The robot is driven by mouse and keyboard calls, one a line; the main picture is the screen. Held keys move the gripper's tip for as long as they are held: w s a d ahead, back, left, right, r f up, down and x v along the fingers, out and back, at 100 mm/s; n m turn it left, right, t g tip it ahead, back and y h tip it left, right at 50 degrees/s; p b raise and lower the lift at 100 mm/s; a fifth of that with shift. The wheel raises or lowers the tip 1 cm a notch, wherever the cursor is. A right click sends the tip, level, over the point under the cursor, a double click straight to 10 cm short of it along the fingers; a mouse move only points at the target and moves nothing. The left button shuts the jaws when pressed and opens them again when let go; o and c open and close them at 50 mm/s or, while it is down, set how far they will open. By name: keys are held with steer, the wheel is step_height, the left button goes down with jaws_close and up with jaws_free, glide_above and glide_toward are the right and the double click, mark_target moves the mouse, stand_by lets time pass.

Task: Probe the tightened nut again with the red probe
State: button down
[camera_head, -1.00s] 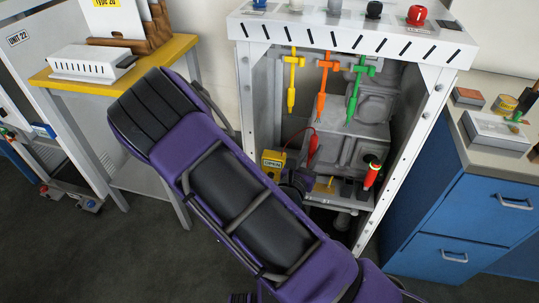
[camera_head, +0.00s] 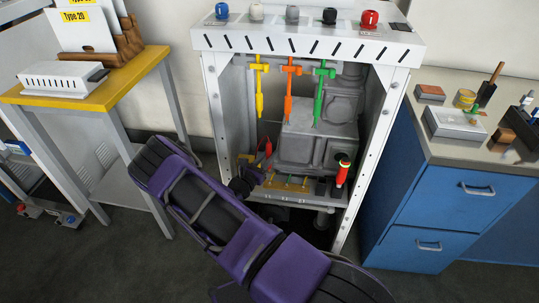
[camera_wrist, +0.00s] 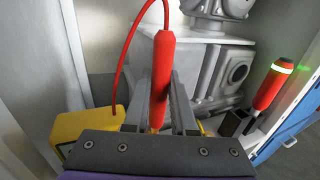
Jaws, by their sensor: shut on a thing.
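The red probe (camera_wrist: 162,72) stands nearly upright between the two grey fingers of my gripper (camera_wrist: 160,100), which is shut on it. A red cable runs from the probe's top to a yellow box (camera_wrist: 72,128) at the left. The probe also shows in the head view (camera_head: 267,150), low inside the cabinet. Small brass-coloured studs (camera_head: 287,182) stand in a row on a low ledge just right of my gripper. Which nut is the tightened one cannot be told, and the probe's tip is hidden.
A red tool with a lit ring (camera_head: 342,172) stands in a holder at the ledge's right. Yellow (camera_head: 259,85), orange (camera_head: 288,90) and green (camera_head: 320,90) tools hang above. The cabinet's white posts (camera_head: 372,150) bound the opening. A grey machine block (camera_head: 305,145) stands behind.

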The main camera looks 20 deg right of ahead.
mark_target(270, 167)
steer(key=shift+d+f, duration=0.25)
steer(key=shift+f+b, duration=2.3)
steer(key=shift+f, duration=0.45)
steer(key=shift+f, duration=0.3)
steer(key=shift+r, duration=0.1)
steer(key=shift+r+p, duration=1.85)
steer(key=shift+r, duration=0.6)
